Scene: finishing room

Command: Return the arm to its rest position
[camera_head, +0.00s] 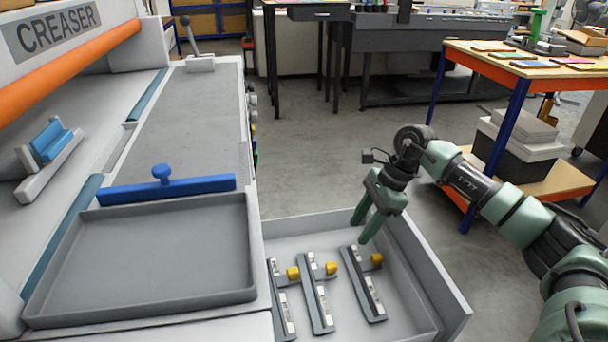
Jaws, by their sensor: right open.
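My right gripper (367,220) is open and empty, with green fingers pointing down over the far right part of an open drawer (405,285). My right arm (500,205) comes in from the right edge. Several grey tool pieces with yellow knobs lie in the drawer; the rightmost tool piece (366,285) is just below and nearest the gripper. The middle tool piece (318,295) and the left one (281,300) lie beside it. The gripper appears apart from them. My left gripper is not in view.
The creaser machine (190,110) fills the left, with a grey tray (150,255) and a blue bar (165,189). A wooden-topped table (530,68) with blue legs and stacked boxes (518,140) stands behind my right arm. The grey floor (310,150) beyond the drawer is clear.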

